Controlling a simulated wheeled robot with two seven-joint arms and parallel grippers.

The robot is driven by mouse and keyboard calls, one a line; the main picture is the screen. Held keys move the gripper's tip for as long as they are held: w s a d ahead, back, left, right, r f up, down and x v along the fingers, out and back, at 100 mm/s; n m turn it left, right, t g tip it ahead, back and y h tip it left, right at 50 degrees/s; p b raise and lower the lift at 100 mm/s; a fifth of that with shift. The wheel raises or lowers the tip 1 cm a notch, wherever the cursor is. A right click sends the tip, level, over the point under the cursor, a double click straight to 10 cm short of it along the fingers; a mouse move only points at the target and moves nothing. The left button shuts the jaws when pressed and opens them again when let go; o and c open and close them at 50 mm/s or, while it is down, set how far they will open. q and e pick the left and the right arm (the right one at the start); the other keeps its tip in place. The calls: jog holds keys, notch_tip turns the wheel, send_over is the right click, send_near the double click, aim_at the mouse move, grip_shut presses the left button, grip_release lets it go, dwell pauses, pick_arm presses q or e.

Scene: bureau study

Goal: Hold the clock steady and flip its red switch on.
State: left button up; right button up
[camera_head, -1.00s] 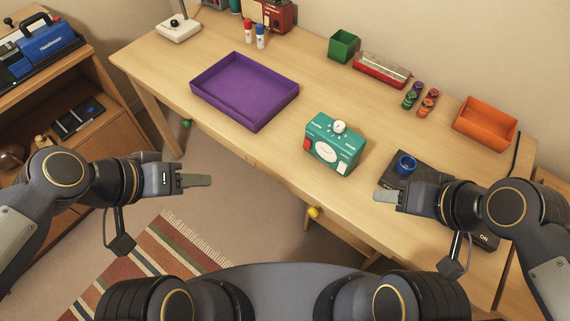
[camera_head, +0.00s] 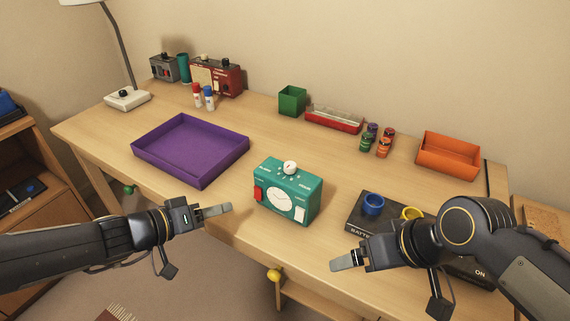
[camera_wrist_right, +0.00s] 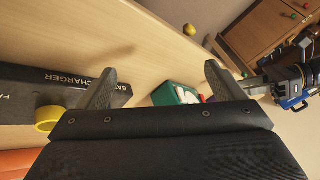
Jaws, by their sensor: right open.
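The teal clock (camera_head: 300,212) stands upright on the desk, with a round white dial facing me and a white knob on top. Its red switch (camera_head: 258,193) is at the left of the front; I cannot tell its position. My left gripper (camera_head: 218,210) is to the left of the clock, apart from it; its fingers overlap edge-on, so its opening is unclear. My right gripper (camera_head: 348,262) is in front and to the right of the clock, open and empty. In the right wrist view, the clock (camera_wrist_right: 172,94) shows between the spread fingers (camera_wrist_right: 157,85).
A purple tray (camera_head: 150,158) lies left of the clock. A black battery charger (camera_head: 352,223) with blue and yellow rings is to the right, close to my right arm. An orange bin (camera_head: 448,160) and small coloured cylinders stand behind. Desk around the clock is clear.

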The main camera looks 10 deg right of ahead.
jog(key=w+r+n+g+h, duration=0.1)
jog(key=w+r+n+g, duration=0.3)
jog(key=w, duration=0.7)
jog(key=r+n+h, duration=0.2)
jog(key=n+h, duration=0.1)
jog(key=n, duration=0.2)
send_over(295, 177)
jog(key=shift+s+d+f+g, duration=0.1)
jog(key=shift+s+d+g, duration=0.1)
jog(key=shift+g, duration=0.1)
jog(key=shift+w+a+f, duration=0.1)
jog(key=shift+w+a, duration=0.05)
jog(key=shift+f, duration=3.8)
